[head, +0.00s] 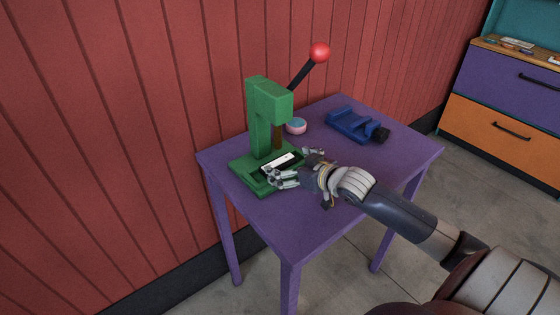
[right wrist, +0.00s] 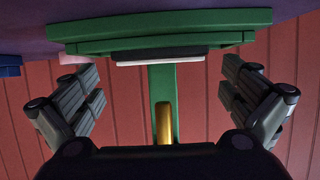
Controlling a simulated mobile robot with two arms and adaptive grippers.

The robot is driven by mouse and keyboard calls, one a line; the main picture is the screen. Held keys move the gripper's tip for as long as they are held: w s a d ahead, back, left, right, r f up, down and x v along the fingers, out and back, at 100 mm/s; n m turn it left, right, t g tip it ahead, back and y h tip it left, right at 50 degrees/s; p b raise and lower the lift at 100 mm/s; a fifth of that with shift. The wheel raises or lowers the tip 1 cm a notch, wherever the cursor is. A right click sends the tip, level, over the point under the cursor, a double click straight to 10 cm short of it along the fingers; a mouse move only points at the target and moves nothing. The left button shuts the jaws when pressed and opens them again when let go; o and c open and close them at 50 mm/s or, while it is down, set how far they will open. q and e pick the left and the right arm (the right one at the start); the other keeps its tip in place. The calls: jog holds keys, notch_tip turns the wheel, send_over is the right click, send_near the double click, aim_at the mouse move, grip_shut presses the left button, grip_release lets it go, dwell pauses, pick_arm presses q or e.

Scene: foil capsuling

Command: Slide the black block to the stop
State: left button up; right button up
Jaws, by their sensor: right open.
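The black block (head: 292,161) with a white top lies on the base of the green press (head: 266,112) on the table. In the right wrist view the block (right wrist: 158,54) shows as a dark strip with a white edge against the green base (right wrist: 160,24). My right gripper (head: 288,165) is open at the front of the press, one finger to either side of the block. In the right wrist view the fingers (right wrist: 160,75) stand well apart with nothing between their tips. I cannot make out the stop. My left gripper is out of view.
The press has a black lever with a red ball (head: 319,52). A blue vise-like fixture (head: 350,124) and a small round pink and blue thing (head: 296,126) stand on the purple table (head: 395,165). A red wall (head: 160,90) is close behind. The table's front is clear.

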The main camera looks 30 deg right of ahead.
aim_at(277, 161)
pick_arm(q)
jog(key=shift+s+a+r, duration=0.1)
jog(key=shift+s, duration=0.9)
pick_arm(e)
jog(key=shift+x, duration=2.25)
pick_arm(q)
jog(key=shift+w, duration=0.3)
pick_arm(e)
jog(key=c, duration=0.9)
